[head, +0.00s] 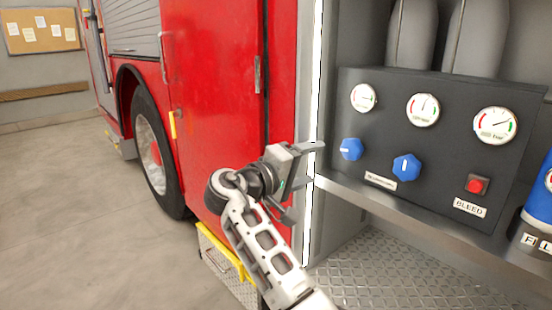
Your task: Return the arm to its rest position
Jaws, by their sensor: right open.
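My right gripper (311,164) is open and empty, with its two fingers pointing right. It is raised in front of the vertical edge of the fire truck's open compartment, to the left of the black pump panel (352,186). My right arm comes up from the bottom middle of the head view. The gripper appears apart from the nearest blue knob (351,149). A second blue knob (406,167) is further right on the panel. My left gripper is not in view.
The panel carries several white gauges (423,110) and a red button (477,185) above a "BLEED" label (469,208). A blue cylinder (541,200) stands at the right edge. The red truck body (215,90) and a yellow-edged step (225,252) are left of the arm. The floor at left is clear.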

